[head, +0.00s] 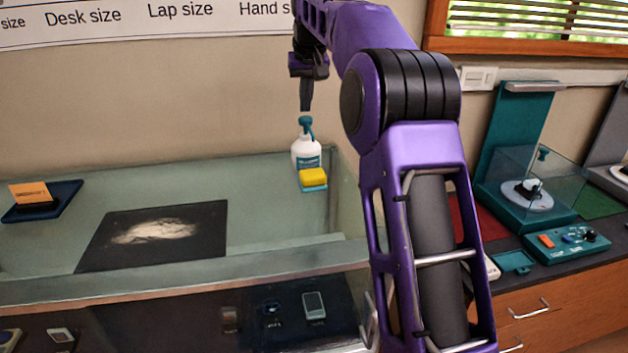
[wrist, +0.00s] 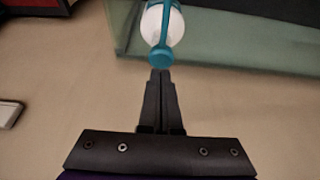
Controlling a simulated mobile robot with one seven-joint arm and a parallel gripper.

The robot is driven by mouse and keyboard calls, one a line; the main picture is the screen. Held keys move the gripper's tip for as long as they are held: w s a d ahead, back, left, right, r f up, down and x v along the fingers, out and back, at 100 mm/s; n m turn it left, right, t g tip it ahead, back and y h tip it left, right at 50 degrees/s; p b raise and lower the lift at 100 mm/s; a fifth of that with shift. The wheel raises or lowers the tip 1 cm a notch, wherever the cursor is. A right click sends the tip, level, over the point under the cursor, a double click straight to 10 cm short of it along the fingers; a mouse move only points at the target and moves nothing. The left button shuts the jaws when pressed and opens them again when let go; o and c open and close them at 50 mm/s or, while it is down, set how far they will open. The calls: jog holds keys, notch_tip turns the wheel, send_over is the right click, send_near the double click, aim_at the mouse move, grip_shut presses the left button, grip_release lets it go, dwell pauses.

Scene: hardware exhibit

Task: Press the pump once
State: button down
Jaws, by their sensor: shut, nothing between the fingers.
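The pump bottle is white with a teal label and a teal pump top (head: 305,124). The bottle (head: 306,154) stands upright at the back right of the glass-walled case in the head view. My gripper (head: 306,108) points down with its fingers shut and empty, just above the pump top. A small gap seems to show between them. In the wrist view the shut fingertips of my gripper (wrist: 161,72) are right by the teal pump top (wrist: 161,57), and contact is hard to tell. The white bottle body (wrist: 162,24) is partly cut off at the top edge.
A yellow and blue sponge (head: 313,179) is right in front of the bottle. A black mat (head: 97,250) with pale powder lies to the left, and a dark blue tray (head: 66,198) lies farther left. A teal exhibit stand (head: 511,140) is on the right counter.

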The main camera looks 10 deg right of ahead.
jog(key=shift+r, duration=0.1)
jog(key=shift+r+p, duration=0.35)
jog(key=shift+r, duration=2.6)
